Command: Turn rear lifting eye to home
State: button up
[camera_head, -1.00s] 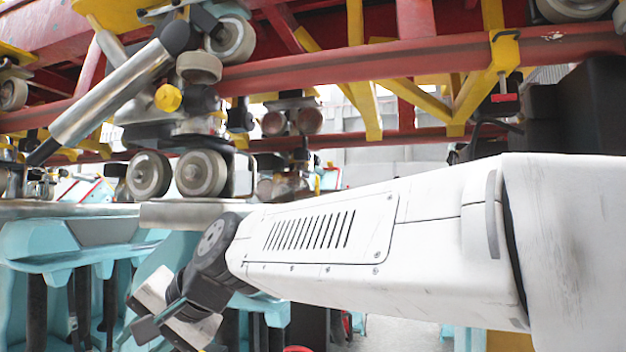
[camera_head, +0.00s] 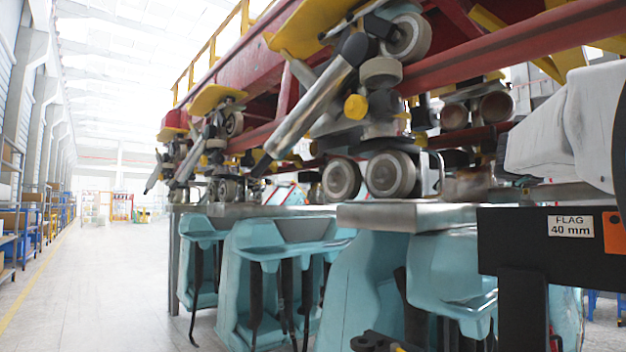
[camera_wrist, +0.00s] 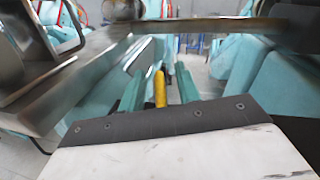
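I cannot make out the rear lifting eye in either view. The red train chassis (camera_head: 520,38) carries grey-beige wheels (camera_head: 390,174) and a silver cylinder (camera_head: 318,98) with dark ends. My gripper (camera_wrist: 158,78) shows in the wrist view as two teal fingers standing apart. A yellow rod-like thing (camera_wrist: 160,88) appears between them; I cannot tell whether it is near the fingers or far beyond. No finger is seen touching it. In the head view my gripper is not clearly seen.
A black stand (camera_head: 515,245) with a label reading "FLAG 40 mm" is at the right. Teal seats (camera_head: 290,245) are below the steel ledge (camera_head: 405,215). Open floor (camera_head: 110,290) lies at the left. A blurred bar (camera_wrist: 200,27) crosses the top of the wrist view.

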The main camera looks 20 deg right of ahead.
jog(key=shift+x, duration=1.35)
grip_shut()
jog(key=shift+m+g, duration=0.3)
jog(key=shift+g, duration=0.1)
